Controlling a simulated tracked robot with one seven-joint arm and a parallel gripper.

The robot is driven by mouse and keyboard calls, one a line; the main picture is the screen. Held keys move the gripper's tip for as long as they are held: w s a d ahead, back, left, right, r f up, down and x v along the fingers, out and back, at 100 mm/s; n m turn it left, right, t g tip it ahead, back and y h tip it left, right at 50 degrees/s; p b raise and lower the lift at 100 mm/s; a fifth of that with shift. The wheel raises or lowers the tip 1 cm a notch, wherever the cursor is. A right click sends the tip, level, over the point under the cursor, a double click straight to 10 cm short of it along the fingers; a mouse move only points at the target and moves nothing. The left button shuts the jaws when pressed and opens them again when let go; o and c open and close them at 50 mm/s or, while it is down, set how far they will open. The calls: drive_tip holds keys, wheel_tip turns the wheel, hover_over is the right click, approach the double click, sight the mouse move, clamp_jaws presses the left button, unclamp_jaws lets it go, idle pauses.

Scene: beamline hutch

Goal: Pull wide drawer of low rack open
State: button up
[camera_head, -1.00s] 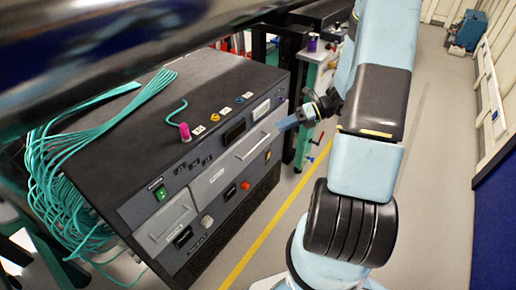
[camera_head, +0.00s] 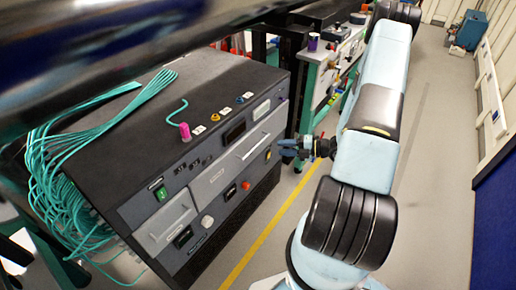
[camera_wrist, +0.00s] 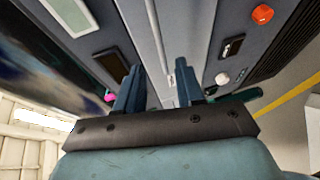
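The low rack (camera_head: 130,130) is a dark cabinet at the left of the head view. Its wide drawer (camera_head: 215,182) is a grey front panel with a silver bar handle (camera_head: 252,146) and looks closed, flush with the rack face. My gripper (camera_head: 284,150) is in front of the rack's right end, to the right of the handle. In the wrist view, my gripper (camera_wrist: 158,68) has its two blue fingers spread, with the handle (camera_wrist: 160,40) showing between them. Contact with the handle cannot be told. The grey drawer front (camera_wrist: 188,22) lies beyond the fingers.
A narrower drawer (camera_head: 165,222) is at the rack's left. Teal cables (camera_head: 60,165) spill over the rack's top and left side. A bench with a purple cup (camera_head: 313,40) stands behind. Floor with a yellow line (camera_head: 262,238) is clear before the rack.

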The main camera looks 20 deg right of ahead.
drive_tip(key=x, duration=1)
drive_tip(key=shift+a, duration=0.2)
drive_tip(key=shift+w, duration=0.1)
drive_tip(key=shift+c, duration=0.3)
clamp_jaws()
drive_tip(key=shift+f, duration=0.1)
